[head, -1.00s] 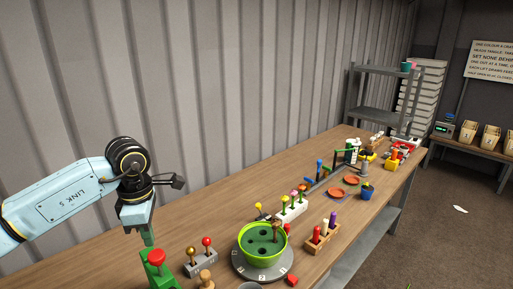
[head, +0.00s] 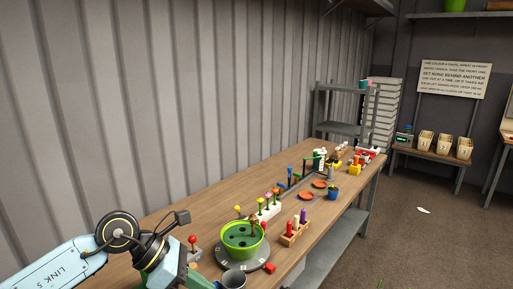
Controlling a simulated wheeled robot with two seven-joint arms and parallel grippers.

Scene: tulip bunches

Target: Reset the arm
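My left arm comes in from the lower left, with its pale blue link and black wrist joint low in the head view. My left gripper (head: 197,280) is at the bottom edge, pointing down over the near end of the wooden bench. Its fingertips are mostly cut off or hidden, so I cannot tell whether it is open or holds anything. A dark green piece shows there; I cannot tell if it is a finger or another thing. My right arm and gripper are not in view.
The bench (head: 190,213) runs away to the right along a corrugated wall. Near my wrist are a red-knobbed lever (head: 192,240), a green bowl (head: 243,247) on a grey disc, a grey cup (head: 233,279) and a peg rack (head: 294,235). Open floor (head: 410,238) lies right.

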